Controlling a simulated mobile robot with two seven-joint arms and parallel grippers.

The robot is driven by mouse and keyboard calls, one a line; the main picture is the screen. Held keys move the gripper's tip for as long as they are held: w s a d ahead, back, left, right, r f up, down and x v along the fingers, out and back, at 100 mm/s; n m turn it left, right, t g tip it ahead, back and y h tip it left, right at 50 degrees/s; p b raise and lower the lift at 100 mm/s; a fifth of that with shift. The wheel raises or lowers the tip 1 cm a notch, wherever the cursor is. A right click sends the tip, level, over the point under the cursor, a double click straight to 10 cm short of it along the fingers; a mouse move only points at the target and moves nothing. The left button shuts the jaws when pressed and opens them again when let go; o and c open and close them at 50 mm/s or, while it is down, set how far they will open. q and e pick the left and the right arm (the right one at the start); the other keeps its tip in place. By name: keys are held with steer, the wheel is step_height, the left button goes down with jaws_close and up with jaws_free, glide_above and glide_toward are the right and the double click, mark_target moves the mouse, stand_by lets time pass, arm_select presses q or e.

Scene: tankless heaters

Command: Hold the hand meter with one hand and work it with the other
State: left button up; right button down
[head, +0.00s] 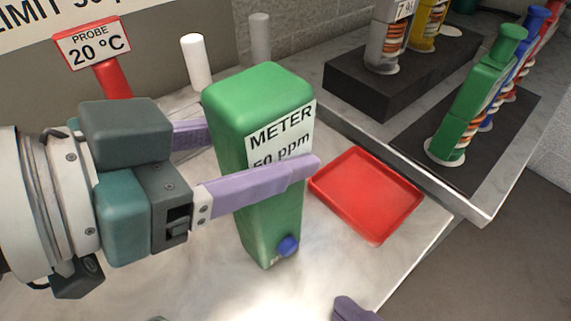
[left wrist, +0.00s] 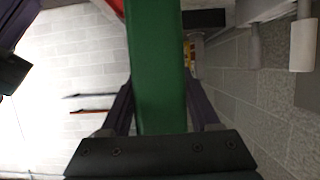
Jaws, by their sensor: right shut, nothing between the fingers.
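The hand meter (head: 273,215) is a green block with a white label reading "METER 50 ppm" and a blue button (head: 288,246) low on its front. My left gripper (head: 258,150) is shut on it, one purple finger across the front and the other behind. The meter is upright, slightly tilted; I cannot tell whether its foot touches the counter. In the left wrist view the green meter (left wrist: 158,70) runs between both fingers. My right gripper (head: 352,309) shows only as a purple fingertip at the bottom edge of the head view, below and right of the button, apart from the meter.
A red tray (head: 366,193) lies empty on the counter right of the meter. A red probe post (head: 112,80) with a "20 °C" sign and a white post (head: 196,62) stand behind. Dark blocks (head: 376,98) at right hold several coloured heater units, one green (head: 473,107).

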arm_select(q)
steer(key=o, duration=0.6)
steer(key=shift+c, duration=0.2)
